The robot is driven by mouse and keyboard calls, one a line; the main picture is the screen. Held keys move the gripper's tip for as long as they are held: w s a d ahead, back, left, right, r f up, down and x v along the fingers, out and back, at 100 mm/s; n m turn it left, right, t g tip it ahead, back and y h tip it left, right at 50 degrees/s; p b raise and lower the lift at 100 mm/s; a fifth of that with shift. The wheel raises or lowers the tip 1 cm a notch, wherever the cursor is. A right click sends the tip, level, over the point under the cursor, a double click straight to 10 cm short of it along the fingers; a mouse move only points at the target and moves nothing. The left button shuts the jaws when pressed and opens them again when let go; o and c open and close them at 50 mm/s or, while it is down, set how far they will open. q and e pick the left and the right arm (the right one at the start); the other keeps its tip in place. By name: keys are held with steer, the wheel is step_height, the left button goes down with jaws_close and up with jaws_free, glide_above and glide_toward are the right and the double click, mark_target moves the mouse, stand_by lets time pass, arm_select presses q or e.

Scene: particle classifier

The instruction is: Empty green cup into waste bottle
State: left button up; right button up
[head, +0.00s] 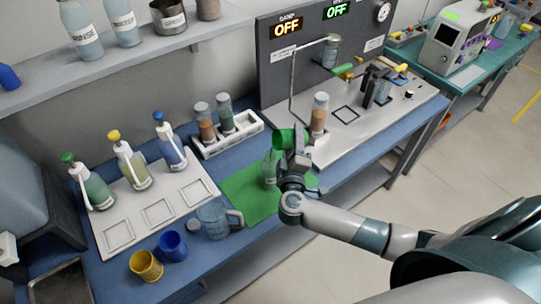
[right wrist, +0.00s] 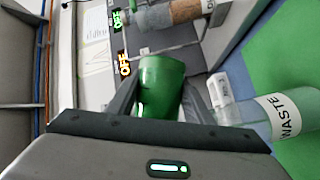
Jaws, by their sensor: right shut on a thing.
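The green cup (head: 285,140) is held in my right gripper (head: 297,160). It is tipped well over on its side, close above the waste bottle. In the right wrist view, the green cup (right wrist: 162,82) sits between the two fingers, which are shut on it. I cannot tell whether anything is in the cup. The clear waste bottle (head: 269,170) stands upright on the green mat (head: 245,188), partly hidden by my gripper. Its label reads WASTE in the right wrist view (right wrist: 275,115). My left gripper is not in view.
Pump bottles (head: 132,165) stand on a white tray at left. A blue cup (head: 172,246), a yellow cup (head: 146,266) and a clear jug (head: 214,217) are at the front. A vial rack (head: 233,138) and a grey apparatus panel (head: 300,65) stand behind.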

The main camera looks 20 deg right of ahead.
mark_target(289, 142)
steer(key=shift+a+r+n+t+p, duration=0.3)
steer(key=shift+n+p, duration=0.2)
steer(key=shift+p, duration=0.6)
steer(key=shift+a+r+n+t+p, duration=0.15)
steer(key=shift+r+n+p, duration=0.3)
steer(key=shift+p, duration=0.6)
stand_by(1.4)
steer(key=shift+a+r+n+t, duration=0.2)
steer(key=shift+r+n+t, duration=0.15)
steer(key=shift+n, duration=0.5)
steer(key=shift+a+r+n+t, duration=0.15)
steer(key=shift+r+n+t, duration=0.15)
steer(key=shift+n, duration=0.5)
stand_by(2.8)
